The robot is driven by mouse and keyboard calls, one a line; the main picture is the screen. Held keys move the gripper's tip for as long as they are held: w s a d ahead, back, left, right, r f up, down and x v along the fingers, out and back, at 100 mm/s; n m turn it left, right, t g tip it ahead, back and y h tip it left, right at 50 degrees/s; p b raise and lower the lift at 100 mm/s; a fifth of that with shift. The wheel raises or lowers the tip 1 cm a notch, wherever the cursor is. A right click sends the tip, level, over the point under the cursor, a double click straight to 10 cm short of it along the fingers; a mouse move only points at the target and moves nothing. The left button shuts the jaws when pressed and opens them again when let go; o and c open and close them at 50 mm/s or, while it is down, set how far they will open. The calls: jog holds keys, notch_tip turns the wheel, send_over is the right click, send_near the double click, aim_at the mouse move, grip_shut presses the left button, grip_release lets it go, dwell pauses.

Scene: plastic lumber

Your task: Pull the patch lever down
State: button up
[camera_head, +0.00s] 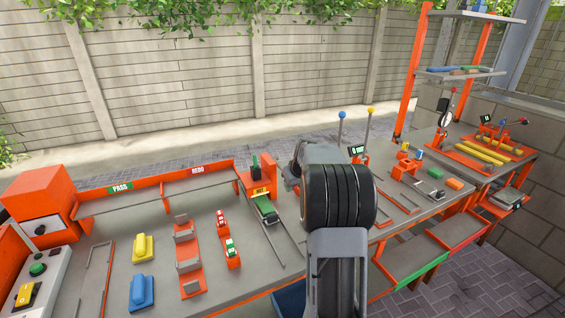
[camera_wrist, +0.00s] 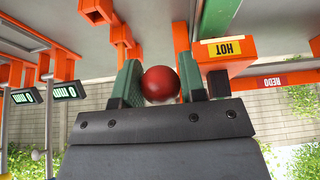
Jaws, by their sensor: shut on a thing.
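A red ball knob (camera_wrist: 161,84) sits between the green-padded fingers of my gripper (camera_wrist: 158,72) in the wrist view. The fingers are shut on it, one pad on each side. The shaft of the lever under the knob is hidden, so its tilt cannot be told. An orange housing with a yellow HOT label (camera_wrist: 227,47) is close beside the right finger in that view. In the head view the HOT label (camera_head: 260,190) is left of my arm. My arm hides the knob and most of the gripper there.
Levers with a blue knob (camera_head: 341,115) and a yellow knob (camera_head: 371,110) rise behind my arm. A bin rail with PASS (camera_head: 120,188) and REDO (camera_head: 198,169) signs runs along the left bench. Yellow (camera_head: 143,248) and blue (camera_head: 141,292) blocks lie at front left. Displays stand farther right.

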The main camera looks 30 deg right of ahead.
jog(key=shift+f, duration=0.25)
jog(key=shift+w+f+b, duration=0.1)
jog(key=shift+f+b, duration=0.65)
jog(key=shift+f, duration=0.15)
jog(key=r+p, duration=0.2)
jog(key=r, duration=0.1)
jog(key=w+r+p, duration=0.1)
jog(key=r+p, duration=0.4)
jog(key=r, duration=0.2)
jog(key=shift+w+d+p, duration=0.15)
jog(key=shift+w+p, duration=0.15)
jog(key=shift+w, duration=0.05)
